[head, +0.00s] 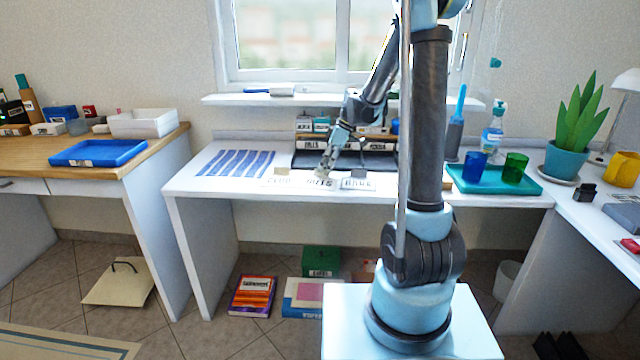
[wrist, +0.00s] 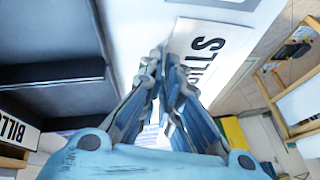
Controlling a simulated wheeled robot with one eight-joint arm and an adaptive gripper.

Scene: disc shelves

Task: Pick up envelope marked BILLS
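The white envelope marked BILLS (head: 320,183) lies at the desk's front edge in the head view, between two other white envelopes. Its black lettering also shows large in the wrist view (wrist: 212,55). My gripper (head: 324,172) is tipped down over the envelope's back part and hides some of it. In the wrist view, my gripper's fingertips (wrist: 164,62) are close together with a narrow gap, right beside the lettering. I cannot tell whether the envelope's edge is between them.
The envelope marked BANK (head: 358,184) lies to the right, another envelope (head: 279,181) to the left. A dark organiser (head: 309,160) with a BILLS label stands behind. A teal tray (head: 495,180) with two cups is to the right. A blue striped sheet (head: 236,163) lies left.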

